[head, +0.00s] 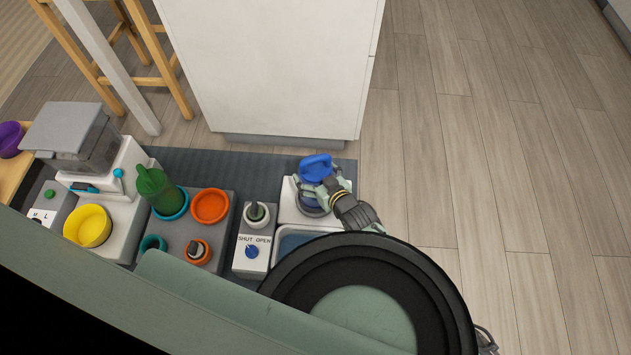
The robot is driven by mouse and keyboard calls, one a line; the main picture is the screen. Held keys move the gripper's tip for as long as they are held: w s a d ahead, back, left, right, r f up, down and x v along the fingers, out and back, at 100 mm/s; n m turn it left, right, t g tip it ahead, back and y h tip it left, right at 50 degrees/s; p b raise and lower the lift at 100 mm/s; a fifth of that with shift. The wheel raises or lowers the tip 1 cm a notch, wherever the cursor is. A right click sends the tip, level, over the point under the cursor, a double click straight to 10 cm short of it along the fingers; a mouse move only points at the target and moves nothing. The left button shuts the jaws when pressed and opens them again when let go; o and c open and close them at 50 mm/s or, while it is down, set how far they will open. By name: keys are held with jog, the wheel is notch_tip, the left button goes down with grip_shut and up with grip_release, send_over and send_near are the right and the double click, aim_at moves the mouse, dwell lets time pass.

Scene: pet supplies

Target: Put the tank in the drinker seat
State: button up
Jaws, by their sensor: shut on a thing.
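The tank (315,166) is a blue, rounded vessel at the right end of the row of supplies. My gripper (318,190) is shut on it, reaching in from the lower right, and its fingers cover part of the tank's side. The drinker is a white block (288,208) with a pale-blue basin (290,243) in front. The tank is over the white block, with a dark round shape just below the fingers. The seat itself is mostly hidden, and I cannot tell whether the tank's bottom touches it or hangs above.
Left of the drinker stands a block with a blue knob (252,251) marked SHUT OPEN. A white cabinet (275,65) stands behind; the right floor is clear.

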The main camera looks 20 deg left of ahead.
jog(key=shift+f, duration=1.7)
jog(key=shift+f+b, duration=0.15)
jog(key=shift+b, duration=0.2)
jog(key=o, duration=1.2)
jog(key=shift+o, duration=0.2)
jog(key=p+v, duration=0.1)
jog(key=v, duration=1.1)
